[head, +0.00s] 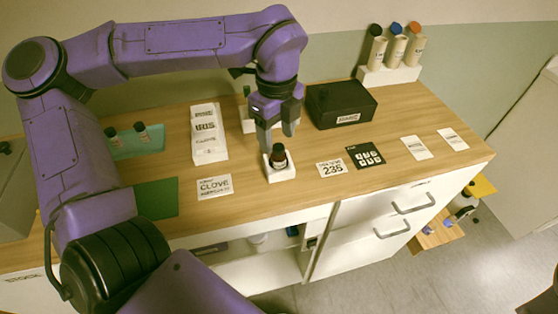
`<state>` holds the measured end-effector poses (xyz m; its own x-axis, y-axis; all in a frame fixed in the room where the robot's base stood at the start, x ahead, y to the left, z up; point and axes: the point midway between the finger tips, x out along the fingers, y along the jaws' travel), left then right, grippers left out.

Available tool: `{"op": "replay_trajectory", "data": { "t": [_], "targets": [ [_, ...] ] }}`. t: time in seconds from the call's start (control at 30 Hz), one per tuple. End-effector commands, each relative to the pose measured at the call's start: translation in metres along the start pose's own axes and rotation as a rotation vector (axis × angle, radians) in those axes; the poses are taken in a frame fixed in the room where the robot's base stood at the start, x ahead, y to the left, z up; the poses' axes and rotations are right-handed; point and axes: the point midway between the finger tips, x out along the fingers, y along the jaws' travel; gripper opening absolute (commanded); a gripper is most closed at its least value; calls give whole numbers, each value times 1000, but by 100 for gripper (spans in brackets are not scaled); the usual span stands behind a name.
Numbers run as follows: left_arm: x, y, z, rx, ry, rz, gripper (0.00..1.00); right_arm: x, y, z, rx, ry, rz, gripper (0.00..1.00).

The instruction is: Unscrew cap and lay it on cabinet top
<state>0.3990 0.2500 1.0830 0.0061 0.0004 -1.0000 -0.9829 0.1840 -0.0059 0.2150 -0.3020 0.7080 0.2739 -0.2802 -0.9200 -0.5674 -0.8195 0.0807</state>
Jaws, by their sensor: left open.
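A small dark bottle (278,160) with a black cap (279,148) stands upright in a white square holder (281,173) near the front of the wooden cabinet top (255,198). My left gripper (278,131) points down just above and behind the bottle, its two fingers apart with nothing seen between them. Whether a finger touches the cap cannot be told. My right gripper is not in view.
A black box (340,104) stands right of the gripper, and a white IRIS box (208,134) stands left. Capped tubes (396,47) stand in a white rack at the back right. Flat cards, including a CLOVE card (214,187), lie around. The wood in front is clear.

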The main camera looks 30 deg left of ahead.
Motion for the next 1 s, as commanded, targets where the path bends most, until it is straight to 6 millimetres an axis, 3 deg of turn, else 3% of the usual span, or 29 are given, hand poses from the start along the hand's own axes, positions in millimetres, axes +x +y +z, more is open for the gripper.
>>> {"op": "replay_trajectory", "data": {
  "t": [0.03,0.13,0.53,0.8,1.0],
  "targets": [
    [18,-1,0,0,0,2,57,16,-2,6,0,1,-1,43],
    [29,-1,0,0,0,1,57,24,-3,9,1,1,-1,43],
    [28,0,1,17,0,1,57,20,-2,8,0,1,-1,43],
    [17,1,1,613,2,5,57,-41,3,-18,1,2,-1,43],
    [29,1,1,803,2,1,57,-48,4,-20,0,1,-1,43]
  ]
}}
